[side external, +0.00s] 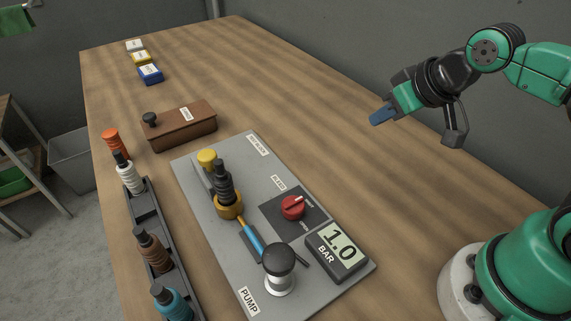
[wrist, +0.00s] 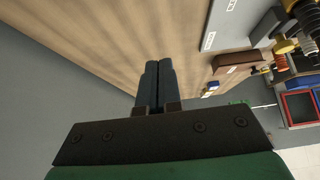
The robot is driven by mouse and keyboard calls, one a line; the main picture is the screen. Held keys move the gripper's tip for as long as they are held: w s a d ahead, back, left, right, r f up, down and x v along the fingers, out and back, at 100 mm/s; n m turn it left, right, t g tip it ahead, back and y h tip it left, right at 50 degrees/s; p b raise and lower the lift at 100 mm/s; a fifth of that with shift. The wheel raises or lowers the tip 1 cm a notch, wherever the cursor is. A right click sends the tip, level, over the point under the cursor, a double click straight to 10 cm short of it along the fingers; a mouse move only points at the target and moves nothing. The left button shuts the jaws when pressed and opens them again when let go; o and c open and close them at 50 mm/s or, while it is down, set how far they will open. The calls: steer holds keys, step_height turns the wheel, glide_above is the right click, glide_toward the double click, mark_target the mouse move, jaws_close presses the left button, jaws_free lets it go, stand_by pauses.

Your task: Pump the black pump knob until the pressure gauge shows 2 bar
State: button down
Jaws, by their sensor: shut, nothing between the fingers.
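The black pump knob (side external: 279,258) stands on a white base at the front of the grey panel (side external: 215,263), by the PUMP label (side external: 249,301). The pressure gauge (side external: 337,249) beside it, to its right, reads 1.0 BAR. My gripper (side external: 381,116) is held above the table's right side, far behind and to the right of the knob, touching nothing. In the wrist view its two dark fingers (wrist: 159,68) are together and empty. The knob and the gauge are not seen in the wrist view.
On the panel are a red dial (side external: 293,207), a yellow knob (side external: 207,158) and a black and brass fitting (side external: 226,192). A dark rack (side external: 165,282) with several fittings stands left. A brown box (side external: 183,130) sits behind the panel. The table's right side is clear.

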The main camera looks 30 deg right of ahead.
step_height(320, 180, up, 6)
steer(key=n+y, duration=0.6)
steer(key=n, duration=1.1)
glide_above(286, 256)
steer(key=shift+f, duration=0.15)
steer(key=shift+f, duration=4.4)
steer(key=shift+f, duration=0.45)
